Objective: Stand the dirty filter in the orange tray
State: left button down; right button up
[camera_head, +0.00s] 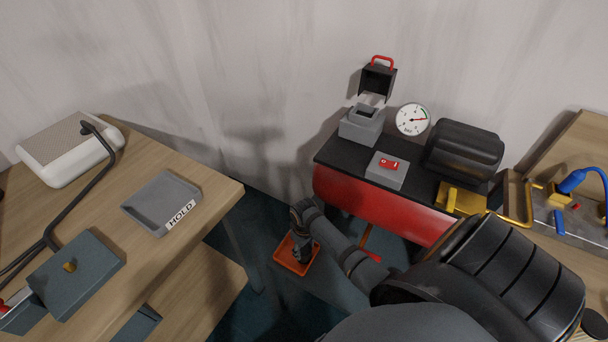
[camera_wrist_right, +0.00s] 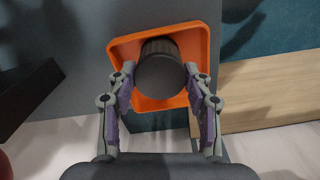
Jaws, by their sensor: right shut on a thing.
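The orange tray (camera_head: 285,252) sits low on a dark grey surface between the wooden bench and the red machine. In the right wrist view the tray (camera_wrist_right: 122,47) shows its square rim around a dark grey ribbed cylinder, the filter (camera_wrist_right: 160,68). My right gripper (camera_wrist_right: 162,82) is shut on the filter, one finger on each side. The filter is over or inside the tray; I cannot tell if its base touches the floor of it. In the head view my right gripper (camera_head: 302,250) hides most of the filter. My left gripper is not in view.
A wooden bench (camera_head: 215,210) at left holds a grey tray marked HOLD (camera_head: 160,200) and a grey box (camera_head: 75,270). The red compressor (camera_head: 370,205) with a gauge (camera_head: 412,119) and an open black lid (camera_head: 377,80) stands right of the orange tray.

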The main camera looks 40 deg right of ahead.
aim_at(304, 248)
jog(key=o, duration=1.1)
jog(key=shift+o, duration=0.2)
notch_tip(304, 248, up, 12)
jog(key=p, duration=0.2)
jog(key=shift+r, duration=0.1)
